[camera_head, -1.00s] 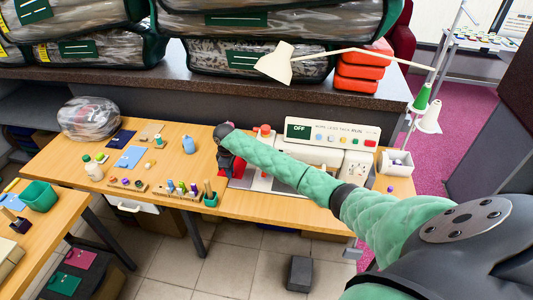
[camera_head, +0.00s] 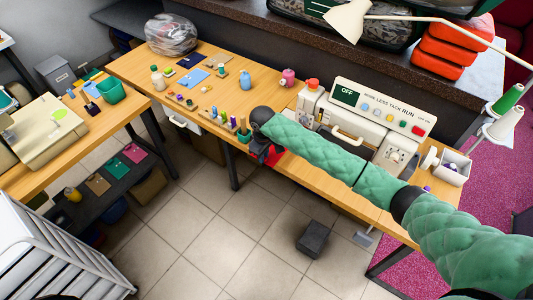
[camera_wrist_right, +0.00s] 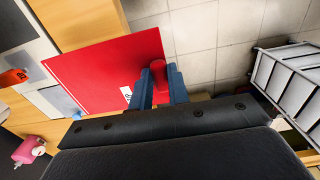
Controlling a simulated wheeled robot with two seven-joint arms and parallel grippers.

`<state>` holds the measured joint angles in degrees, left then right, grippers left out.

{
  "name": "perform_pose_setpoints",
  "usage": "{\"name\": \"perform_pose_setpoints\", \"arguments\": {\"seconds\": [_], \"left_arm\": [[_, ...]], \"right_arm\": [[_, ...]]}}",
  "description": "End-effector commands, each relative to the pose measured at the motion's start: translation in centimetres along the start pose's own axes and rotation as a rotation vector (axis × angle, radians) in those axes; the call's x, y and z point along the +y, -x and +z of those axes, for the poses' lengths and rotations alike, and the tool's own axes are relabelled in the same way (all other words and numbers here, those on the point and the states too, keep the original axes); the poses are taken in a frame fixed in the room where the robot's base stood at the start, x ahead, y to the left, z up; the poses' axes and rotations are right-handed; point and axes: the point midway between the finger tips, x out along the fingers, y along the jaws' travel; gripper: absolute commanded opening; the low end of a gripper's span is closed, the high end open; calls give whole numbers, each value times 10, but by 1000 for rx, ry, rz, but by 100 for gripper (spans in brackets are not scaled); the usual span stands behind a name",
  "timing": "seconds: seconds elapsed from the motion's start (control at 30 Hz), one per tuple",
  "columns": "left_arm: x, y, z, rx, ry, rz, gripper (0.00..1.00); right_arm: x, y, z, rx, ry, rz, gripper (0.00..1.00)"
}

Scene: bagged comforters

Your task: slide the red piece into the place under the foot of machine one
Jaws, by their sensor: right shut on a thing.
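The red piece (camera_wrist_right: 105,72) is a flat red plate with a small white label and an upright red knob. My right gripper (camera_wrist_right: 160,88) is shut on the knob, its blue fingers on either side. In the head view, part of the red piece (camera_head: 273,155) shows below my right gripper (camera_head: 259,149), at the table's front edge; my arm hides the rest. A white machine (camera_head: 352,118) with an OFF panel stands behind and right of it. My forearm covers its lower front, so its foot is hidden. My left gripper is not in view.
A second, cream machine (camera_head: 45,130) stands on the left table. A white drawer rack (camera_head: 60,255) stands at lower left. The tiled floor is mostly clear.

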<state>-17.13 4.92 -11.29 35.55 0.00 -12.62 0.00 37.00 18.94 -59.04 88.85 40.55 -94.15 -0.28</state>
Motion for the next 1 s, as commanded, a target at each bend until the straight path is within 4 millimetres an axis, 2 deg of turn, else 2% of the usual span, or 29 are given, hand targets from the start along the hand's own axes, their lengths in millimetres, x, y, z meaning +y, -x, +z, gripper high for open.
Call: {"name": "perform_pose_setpoints", "arguments": {"seconds": [0.33,0.53,1.0], "left_arm": [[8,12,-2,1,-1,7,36],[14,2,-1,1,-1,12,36],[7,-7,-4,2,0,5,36]], "right_arm": [[1,2,1,0,-1,1,0],[1,-17,1,0,-1,1,0],[1,-51,1,0,-1,0,0]]}}
